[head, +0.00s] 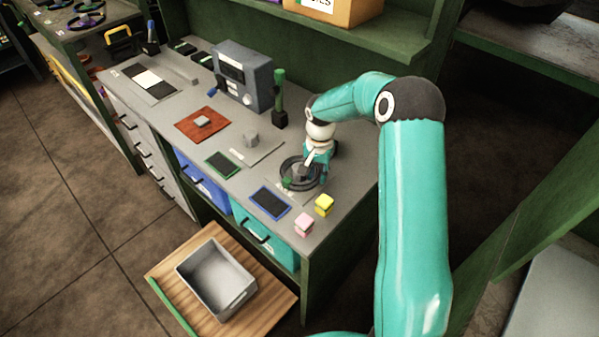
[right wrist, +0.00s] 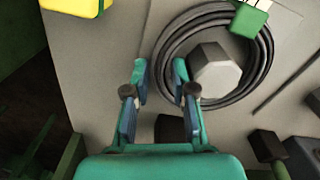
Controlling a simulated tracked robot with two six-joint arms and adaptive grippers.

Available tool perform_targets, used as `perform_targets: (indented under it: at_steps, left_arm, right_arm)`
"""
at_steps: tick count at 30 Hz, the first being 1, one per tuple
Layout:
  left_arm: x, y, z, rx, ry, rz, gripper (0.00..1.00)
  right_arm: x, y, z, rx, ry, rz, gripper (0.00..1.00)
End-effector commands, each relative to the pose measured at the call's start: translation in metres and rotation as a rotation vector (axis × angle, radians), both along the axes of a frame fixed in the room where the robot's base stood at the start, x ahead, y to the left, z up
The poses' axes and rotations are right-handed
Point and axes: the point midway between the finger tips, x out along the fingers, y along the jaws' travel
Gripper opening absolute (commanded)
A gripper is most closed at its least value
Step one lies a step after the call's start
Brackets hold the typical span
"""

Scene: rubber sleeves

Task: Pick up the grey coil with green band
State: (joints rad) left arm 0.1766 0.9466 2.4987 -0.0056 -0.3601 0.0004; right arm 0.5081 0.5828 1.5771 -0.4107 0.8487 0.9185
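The dark grey coil (head: 287,168) lies on the grey bench top near its right end. Its green band (head: 287,183) is on the side toward the front. The coil also shows in the right wrist view (right wrist: 268,62), with the green band (right wrist: 250,20) at the top and a grey hexagonal block (right wrist: 214,72) inside the ring. My right gripper (right wrist: 160,76) is open, and the coil's edge shows between its fingertips; I cannot tell the height gap. In the head view my right gripper (head: 316,160) is over the coil's right side. My left gripper is not in view.
A yellow block (head: 324,204) and a pink block (head: 304,224) stand near the coil. A blue-edged pad (head: 270,203) lies in front. A dark post with a green top (head: 279,95) and a grey box device (head: 243,80) stand behind. A grey bin (head: 240,296) sits on a low wooden board.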

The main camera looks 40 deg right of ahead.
Motion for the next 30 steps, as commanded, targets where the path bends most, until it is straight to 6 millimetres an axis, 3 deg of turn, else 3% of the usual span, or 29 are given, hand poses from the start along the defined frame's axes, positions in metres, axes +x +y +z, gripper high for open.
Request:
perform_targets:
  at_steps: [1, 4, 23, 30]
  left_arm:
    - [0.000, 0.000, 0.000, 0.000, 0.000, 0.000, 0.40]
    - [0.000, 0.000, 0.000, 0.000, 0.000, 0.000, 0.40]
    - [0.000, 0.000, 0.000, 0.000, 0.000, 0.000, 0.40]
    - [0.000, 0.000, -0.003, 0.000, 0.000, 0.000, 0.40]
  right_arm:
    - [0.000, 0.000, 0.000, 0.000, 0.000, 0.000, 0.17]
    - [0.000, 0.000, 0.000, 0.000, 0.000, 0.000, 0.00]
    - [0.001, 0.000, 0.004, -0.002, -0.004, 0.000, 0.00]
    - [0.002, 0.000, 0.019, -0.002, -0.005, 0.001, 0.00]
